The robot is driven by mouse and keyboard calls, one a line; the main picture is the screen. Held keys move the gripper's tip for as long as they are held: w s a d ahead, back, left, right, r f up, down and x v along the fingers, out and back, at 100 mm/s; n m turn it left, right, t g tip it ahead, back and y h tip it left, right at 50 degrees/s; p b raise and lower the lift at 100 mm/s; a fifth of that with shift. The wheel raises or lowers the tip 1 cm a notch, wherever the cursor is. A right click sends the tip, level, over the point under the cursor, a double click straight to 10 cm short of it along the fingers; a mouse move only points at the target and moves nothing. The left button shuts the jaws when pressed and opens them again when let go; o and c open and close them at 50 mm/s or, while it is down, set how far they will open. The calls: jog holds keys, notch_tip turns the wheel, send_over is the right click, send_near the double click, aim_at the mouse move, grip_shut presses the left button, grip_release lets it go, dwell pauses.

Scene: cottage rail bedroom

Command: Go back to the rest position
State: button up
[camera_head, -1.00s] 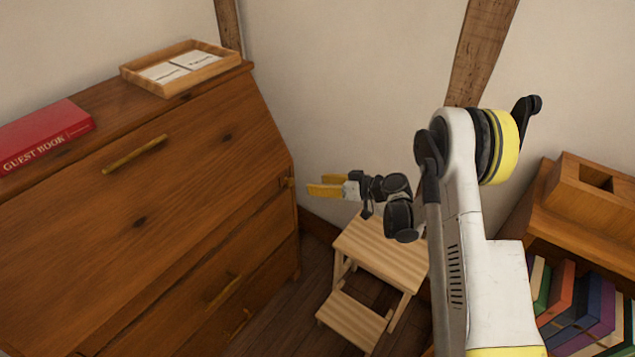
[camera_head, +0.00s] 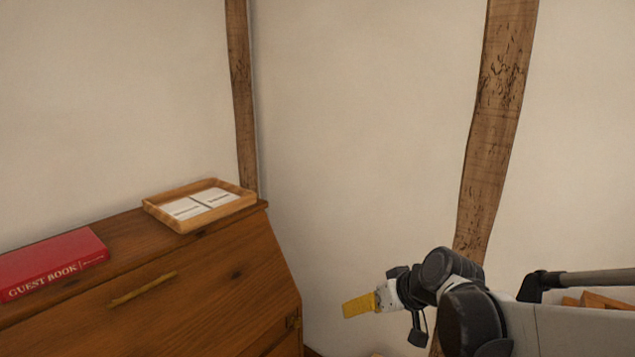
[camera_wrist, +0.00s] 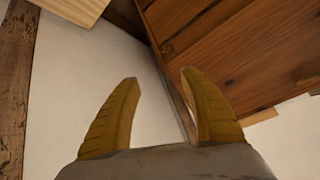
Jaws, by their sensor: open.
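My gripper (camera_head: 358,305) is in the lower middle of the head view, to the right of the wooden bureau and in front of the white wall. Its yellow fingers point left toward the bureau's side and seem clear of it. In the wrist view my gripper (camera_wrist: 160,100) shows two separated yellow fingers with nothing between them. The bureau (camera_wrist: 230,50) shows beyond the fingers at the upper right of that view.
The bureau (camera_head: 215,275) stands at the left with a red guest book (camera_head: 50,262) and a wooden tray (camera_head: 200,204) of cards on top. A timber post (camera_head: 495,120) rises behind my arm. Pale wood (camera_wrist: 75,8) shows at the wrist view's top left.

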jog(key=s+d+m+h, duration=0.2)
jog(key=s+d, duration=0.2)
jog(key=s, duration=0.6)
jog(key=s+d+r+m+h, duration=0.1)
jog(key=s+d+h, duration=0.2)
jog(key=s, duration=0.8)
jog(key=shift+d+r+m, duration=0.3)
jog(key=shift+d+m, duration=0.1)
jog(key=shift+d, duration=0.5)
